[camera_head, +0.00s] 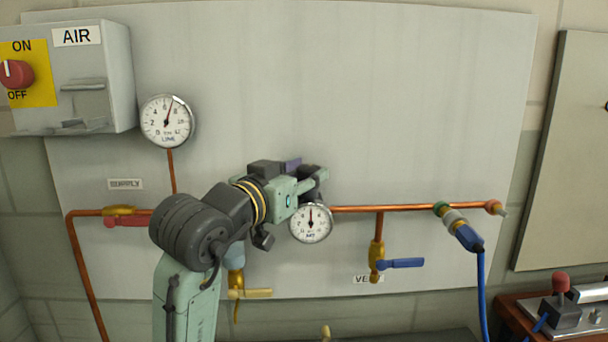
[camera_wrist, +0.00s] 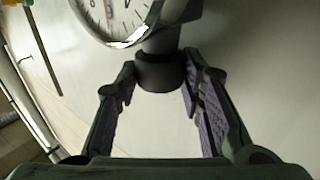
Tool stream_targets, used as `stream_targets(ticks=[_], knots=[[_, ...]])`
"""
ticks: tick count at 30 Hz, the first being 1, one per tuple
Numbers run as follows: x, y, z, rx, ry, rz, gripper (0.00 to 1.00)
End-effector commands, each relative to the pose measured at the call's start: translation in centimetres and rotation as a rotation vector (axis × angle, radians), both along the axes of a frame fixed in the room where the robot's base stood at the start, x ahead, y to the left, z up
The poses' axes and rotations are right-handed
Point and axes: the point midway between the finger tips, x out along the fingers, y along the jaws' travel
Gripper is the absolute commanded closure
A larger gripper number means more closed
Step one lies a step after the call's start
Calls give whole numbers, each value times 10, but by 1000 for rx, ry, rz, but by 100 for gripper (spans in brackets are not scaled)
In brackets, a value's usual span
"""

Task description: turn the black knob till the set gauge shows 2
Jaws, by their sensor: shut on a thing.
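The black knob (camera_wrist: 160,72) shows in the wrist view, between the two purple-padded fingers of my gripper (camera_wrist: 160,82). My gripper is shut on it. In the head view my gripper (camera_head: 314,182) is just above the set gauge, and I cannot clearly make out the knob there. The set gauge (camera_head: 311,224) is a small round white dial on the copper pipe, with its needle pointing about straight up. Its numbers are too small to read. Part of its dial (camera_wrist: 112,14) also shows at the top of the wrist view.
A LINE gauge (camera_head: 166,121) at upper left reads between 6 and 8. The AIR box (camera_head: 110,70) has a red switch (camera_head: 17,74). A red-handled supply valve (camera_head: 127,221), yellow drain lever (camera_head: 250,293) and blue-handled valve (camera_head: 401,263) surround my arm. A blue hose (camera_head: 482,290) hangs right.

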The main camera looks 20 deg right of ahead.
Motion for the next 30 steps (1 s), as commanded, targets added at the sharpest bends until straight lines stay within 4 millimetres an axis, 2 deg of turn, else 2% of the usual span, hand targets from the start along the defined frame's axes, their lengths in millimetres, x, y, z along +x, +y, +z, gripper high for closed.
stream_targets(ticks=[11,30], knots=[[-4,-4,0,2,-4,187,93],[-8,-15,-1,1,0,785,93]])
